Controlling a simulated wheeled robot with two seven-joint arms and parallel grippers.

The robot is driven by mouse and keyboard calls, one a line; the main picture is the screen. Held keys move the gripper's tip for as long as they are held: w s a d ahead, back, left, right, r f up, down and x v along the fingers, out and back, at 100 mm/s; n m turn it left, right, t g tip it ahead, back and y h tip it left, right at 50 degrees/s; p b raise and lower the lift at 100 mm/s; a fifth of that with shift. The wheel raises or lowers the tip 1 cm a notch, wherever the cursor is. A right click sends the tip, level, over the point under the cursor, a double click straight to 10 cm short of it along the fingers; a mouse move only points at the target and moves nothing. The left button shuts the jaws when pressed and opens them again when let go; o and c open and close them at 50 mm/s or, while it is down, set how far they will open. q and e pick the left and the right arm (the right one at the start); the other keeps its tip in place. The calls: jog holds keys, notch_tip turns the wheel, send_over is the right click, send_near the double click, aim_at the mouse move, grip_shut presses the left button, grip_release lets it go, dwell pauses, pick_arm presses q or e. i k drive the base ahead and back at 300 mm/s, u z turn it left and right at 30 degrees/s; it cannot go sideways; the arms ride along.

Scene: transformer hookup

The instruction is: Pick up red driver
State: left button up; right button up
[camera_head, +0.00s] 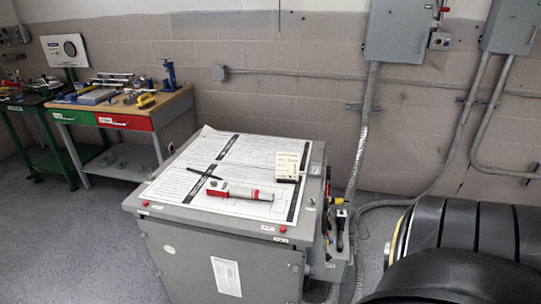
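The red driver (222,191), with a red body and a paler section, lies on its side on the paper sheets on top of the grey cabinet (165,210). It lies near the front edge of the sheets, roughly left to right. Nothing is touching it from above. Neither of my grippers shows in the head view, so their distance from the driver cannot be seen.
A thin dark pen-like item (203,174) and a cream box (287,164) lie on the same sheets. Tools and connectors hang on the cabinet's right side (337,225). A workbench (75,107) with tools stands back left. Large black rounded shapes fill the lower right.

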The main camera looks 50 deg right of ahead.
aim_at(231, 190)
jog(key=k, duration=0.15)
jog(key=z, duration=2.15)
jog(key=i, duration=0.35)
jog(key=u, duration=0.1)
